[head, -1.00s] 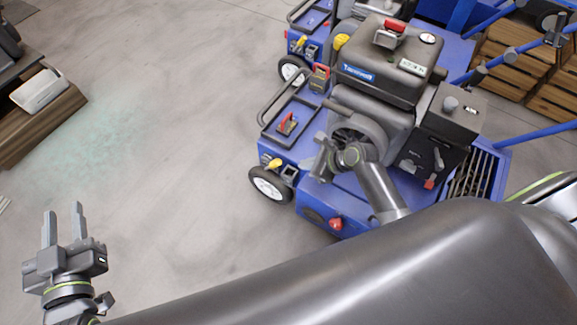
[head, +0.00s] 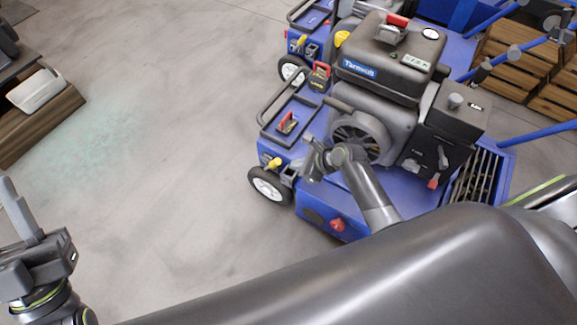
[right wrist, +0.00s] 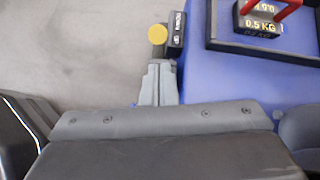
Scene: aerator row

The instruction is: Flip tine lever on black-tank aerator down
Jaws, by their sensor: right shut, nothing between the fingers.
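The black-tank aerator (head: 391,68) stands right of centre, with a blue deck. A yellow-tipped lever (head: 273,163) sticks out at its near left corner, above the front wheel. My right gripper (head: 309,160) is shut and empty, just right of this lever in the head view. In the right wrist view its fingers (right wrist: 158,84) point at the yellow knob, slightly short of it. My left gripper (head: 22,218) is partly cut off at the left edge.
A red-handled weight (head: 287,122) sits in the aerator's front tray. A red knob (head: 337,224) and a red-tipped lever (head: 433,182) are on the same machine. Another blue aerator (head: 309,45) stands behind. Wooden crates (head: 520,75) are at right. Floor at left is open.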

